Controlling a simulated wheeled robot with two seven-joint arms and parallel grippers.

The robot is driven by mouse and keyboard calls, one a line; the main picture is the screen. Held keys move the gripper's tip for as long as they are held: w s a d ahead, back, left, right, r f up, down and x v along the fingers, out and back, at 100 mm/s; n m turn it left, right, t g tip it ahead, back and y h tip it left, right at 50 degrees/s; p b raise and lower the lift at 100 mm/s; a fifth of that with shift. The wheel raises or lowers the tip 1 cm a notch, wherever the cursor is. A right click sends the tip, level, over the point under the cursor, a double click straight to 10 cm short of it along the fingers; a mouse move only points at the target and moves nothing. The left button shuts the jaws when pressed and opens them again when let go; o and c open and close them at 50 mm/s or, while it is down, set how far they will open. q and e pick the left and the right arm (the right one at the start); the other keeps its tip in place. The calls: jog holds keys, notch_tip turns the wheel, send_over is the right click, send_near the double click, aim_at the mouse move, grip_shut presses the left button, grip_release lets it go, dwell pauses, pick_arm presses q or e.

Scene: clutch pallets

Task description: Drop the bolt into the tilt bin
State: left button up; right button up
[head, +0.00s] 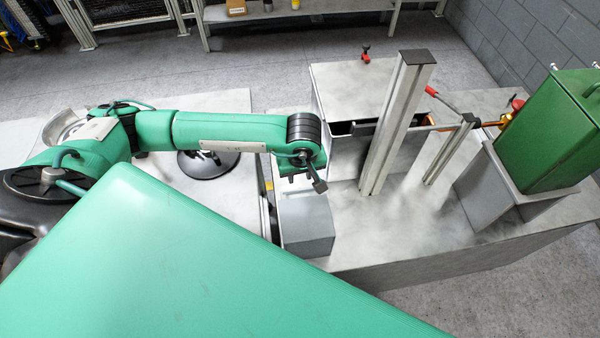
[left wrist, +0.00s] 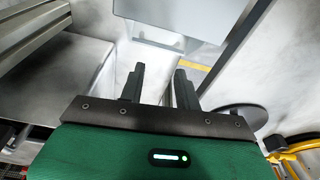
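My left gripper (head: 304,178) hangs over the table, just above a grey box. In the left wrist view its two dark fingers (left wrist: 159,72) stand apart, with nothing seen between them. I cannot make out a bolt in either view. A green bin (head: 545,140) sits in a grey angled holder (head: 515,200) at the right, well away from the gripper; I cannot tell for sure that it is the tilt bin. My right gripper is not in view.
The grey box (head: 306,228) stands below the gripper. An upright metal post (head: 398,120) and a shorter frame (head: 447,155) stand between gripper and green bin. A round black disc (head: 208,163) lies left. A red-handled lever (head: 440,97) is behind the post.

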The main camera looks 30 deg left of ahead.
pick_arm(q)
jog(key=shift+r, duration=0.1)
notch_tip(320, 180, up, 13)
jog(key=s+d+b, duration=0.1)
jog(key=b, duration=0.3)
jog(key=shift+s+d+r, duration=0.2)
jog(key=shift+s, duration=0.1)
dwell(0.4)
